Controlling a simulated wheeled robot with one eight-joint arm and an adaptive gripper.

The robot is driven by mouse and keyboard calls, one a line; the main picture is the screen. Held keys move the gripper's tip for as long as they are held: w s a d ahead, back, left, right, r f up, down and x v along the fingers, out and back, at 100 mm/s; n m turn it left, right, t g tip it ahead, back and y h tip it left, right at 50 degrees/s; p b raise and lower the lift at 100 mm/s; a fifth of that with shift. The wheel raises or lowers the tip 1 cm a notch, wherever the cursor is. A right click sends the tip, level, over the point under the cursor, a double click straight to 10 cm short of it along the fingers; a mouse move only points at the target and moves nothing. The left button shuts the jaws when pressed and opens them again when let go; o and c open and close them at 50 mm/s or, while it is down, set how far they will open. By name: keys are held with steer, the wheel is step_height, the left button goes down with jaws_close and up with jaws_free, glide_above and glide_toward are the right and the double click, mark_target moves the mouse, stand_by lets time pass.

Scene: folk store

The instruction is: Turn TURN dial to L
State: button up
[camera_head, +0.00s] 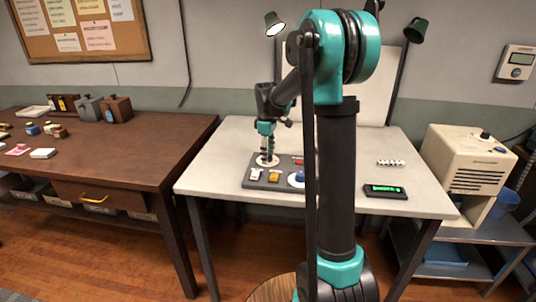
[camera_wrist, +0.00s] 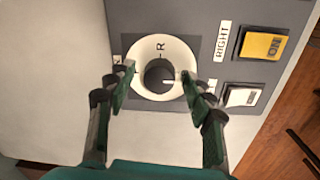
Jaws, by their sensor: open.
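The dial (camera_wrist: 160,76) shows in the wrist view as a dark grey round knob with a pale pointer line, inside a cream ring (camera_wrist: 150,44). An "R" is printed on the ring's top part; an L is not clearly readable, nor is the TURN label. In the head view the ring (camera_head: 257,161) is at the left back of the grey control panel (camera_head: 258,184). My gripper (camera_wrist: 158,84) is open, its two fingers on either side of the dial. In the head view my gripper (camera_head: 266,150) points down over the dial. Contact with the knob cannot be told.
The panel also has a yellow "ON" switch (camera_wrist: 263,44), a white switch (camera_wrist: 242,96) and a blue knob (camera_head: 299,176). A black display (camera_head: 385,191) with green text lies on the white table (camera_head: 345,203), right of the panel. A beige machine (camera_head: 465,165) stands further right.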

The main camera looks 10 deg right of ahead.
steer(key=shift+c, duration=0.3)
steer(key=c, duration=1.1)
steer(key=m, duration=0.4)
steer(key=shift+m, duration=0.3)
steer(key=m, duration=0.4)
steer(key=shift+m, duration=0.3)
steer(key=m, duration=0.4)
steer(key=shift+a+g, duration=0.1)
steer(key=shift+g, duration=0.2)
steer(key=shift+w+m, duration=0.1)
steer(key=shift+m, duration=2.2)
